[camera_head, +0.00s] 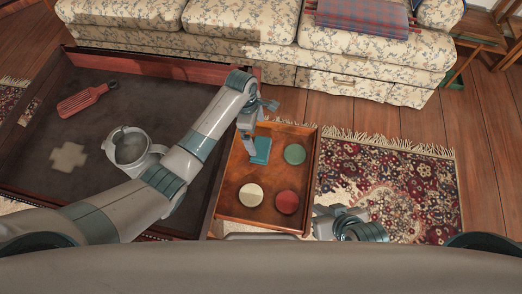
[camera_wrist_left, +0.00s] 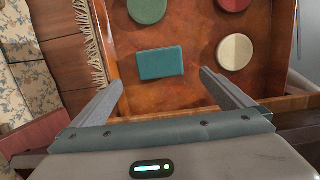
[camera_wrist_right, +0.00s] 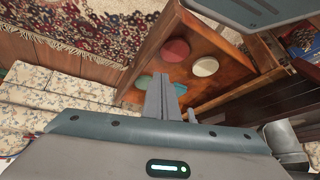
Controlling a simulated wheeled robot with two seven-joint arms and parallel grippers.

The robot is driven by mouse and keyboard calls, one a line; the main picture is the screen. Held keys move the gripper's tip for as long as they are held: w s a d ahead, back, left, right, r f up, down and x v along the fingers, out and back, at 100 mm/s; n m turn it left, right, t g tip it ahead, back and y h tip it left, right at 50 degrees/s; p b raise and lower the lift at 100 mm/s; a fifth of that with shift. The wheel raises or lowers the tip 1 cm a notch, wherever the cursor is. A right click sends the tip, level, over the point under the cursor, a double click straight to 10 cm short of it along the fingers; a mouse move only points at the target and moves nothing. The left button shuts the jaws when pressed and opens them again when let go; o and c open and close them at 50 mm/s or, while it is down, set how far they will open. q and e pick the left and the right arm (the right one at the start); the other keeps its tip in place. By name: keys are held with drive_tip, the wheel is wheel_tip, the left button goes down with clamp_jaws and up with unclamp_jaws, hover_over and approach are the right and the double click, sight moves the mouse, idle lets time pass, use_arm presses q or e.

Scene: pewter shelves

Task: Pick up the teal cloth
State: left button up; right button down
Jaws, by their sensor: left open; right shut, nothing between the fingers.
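The teal cloth (camera_head: 261,150) is a flat folded rectangle lying in a shallow wooden tray (camera_head: 235,190). It also shows in the left wrist view (camera_wrist_left: 160,63), clear of the other pieces. My left gripper (camera_head: 252,123) is open and empty above the cloth's end of the tray. In the left wrist view its fingers (camera_wrist_left: 162,79) are spread to either side of the cloth's near edge, apart from it. My right gripper (camera_head: 325,213) is shut and empty, outside the tray to the right. Its closed fingers (camera_wrist_right: 166,80) partly cover the tray in the right wrist view.
The tray also holds a green disc (camera_head: 295,154), a cream disc (camera_head: 251,195) and a red disc (camera_head: 287,202). A floral sofa (camera_head: 370,60) stands behind.

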sight(261, 148)
use_arm(q)
drive_tip(key=f, duration=0.3)
drive_tip(key=shift+d+b, duration=0.2)
drive_tip(key=shift+b, duration=0.15)
drive_tip(key=shift+d+f, duration=0.1)
drive_tip(key=shift+f, duration=0.45)
use_arm(e)
drive_tip(key=shift+w+a+r+t+y, duration=0.1)
drive_tip(key=shift+w+a+t+y, duration=0.3)
drive_tip(key=shift+a, duration=0.3)
use_arm(q)
drive_tip(key=shift+s+d+f+b, duration=0.1)
drive_tip(key=shift+f+b, duration=0.2)
drive_tip(key=shift+f, duration=0.15)
drive_tip(key=f, duration=0.1)
drive_tip(key=f+b, duration=0.1)
drive_tip(key=f, duration=0.2)
drive_tip(key=shift+d+f, duration=0.1)
drive_tip(key=shift+d, duration=0.2)
drive_tip(key=shift+f+b, duration=0.3)
drive_tip(key=shift+f, duration=0.05)
use_arm(e)
drive_tip(key=shift+w+a+r+t+y, duration=0.25)
drive_tip(key=shift+w+a+t, duration=0.15)
drive_tip(key=shift+a, duration=0.2)
drive_tip(key=shift+w+a+r+t+y, duration=0.15)
drive_tip(key=shift+w+a+r+t, duration=0.1)
drive_tip(key=shift+w+a+t, duration=0.25)
drive_tip(key=shift+s+a, duration=0.1)
drive_tip(key=shift+s, duration=0.05)
